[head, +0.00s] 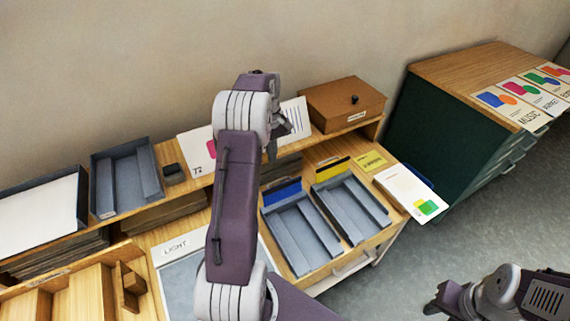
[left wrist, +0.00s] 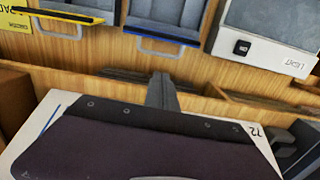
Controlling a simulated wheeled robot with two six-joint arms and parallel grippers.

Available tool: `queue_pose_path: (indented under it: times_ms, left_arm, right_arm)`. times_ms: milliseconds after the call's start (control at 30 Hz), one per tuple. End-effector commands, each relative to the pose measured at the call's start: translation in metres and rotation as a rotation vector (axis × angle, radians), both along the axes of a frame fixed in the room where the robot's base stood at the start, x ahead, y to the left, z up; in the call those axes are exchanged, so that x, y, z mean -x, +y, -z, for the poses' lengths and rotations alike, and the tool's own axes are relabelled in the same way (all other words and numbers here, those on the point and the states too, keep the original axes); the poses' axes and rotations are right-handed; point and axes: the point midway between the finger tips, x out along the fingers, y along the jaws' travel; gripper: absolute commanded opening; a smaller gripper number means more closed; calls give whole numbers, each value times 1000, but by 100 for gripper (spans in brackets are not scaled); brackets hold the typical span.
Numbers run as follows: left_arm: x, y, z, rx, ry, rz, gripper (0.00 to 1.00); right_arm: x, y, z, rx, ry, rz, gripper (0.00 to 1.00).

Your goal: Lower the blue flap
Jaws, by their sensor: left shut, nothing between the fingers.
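The blue flap (head: 282,192) stands up at the back end of the left grey tray (head: 302,232) on the wooden table. In the left wrist view the blue flap (left wrist: 161,36) shows as a narrow dark strip with a blue edge, and a thin wire handle is beside it. My left gripper (head: 283,125) is over the back shelf, behind the flap and apart from it. In the left wrist view my left gripper (left wrist: 161,88) has its fingers together and empty. My right gripper (head: 436,301) is low at the right, over the floor; its fingers are unclear.
A yellow flap (head: 333,170) stands beside the blue one, behind the right grey tray (head: 352,205). A brown box (head: 342,102) and a white card (head: 196,150) are on the back shelf. A panel marked LIGHT (head: 178,246) lies left of the trays.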

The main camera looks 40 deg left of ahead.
Motion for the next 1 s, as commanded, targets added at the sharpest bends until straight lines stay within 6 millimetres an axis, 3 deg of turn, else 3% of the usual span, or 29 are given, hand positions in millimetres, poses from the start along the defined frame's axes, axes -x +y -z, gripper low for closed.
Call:
queue_pose_path:
  times_ms: [267, 700, 1000]
  left_arm:
    - [2, 3, 10, 0, 0, -9, 0]
    - [4, 0, 87, 0, 0, -7, 0]
    - [4, 0, 99, -2, -3, -7, 0]
  right_arm:
    - [0, 0, 0, 0, 0, 0, 38]
    - [0, 0, 1, 0, 0, 0, 38]
    - [0, 0, 1, 0, 0, 0, 38]
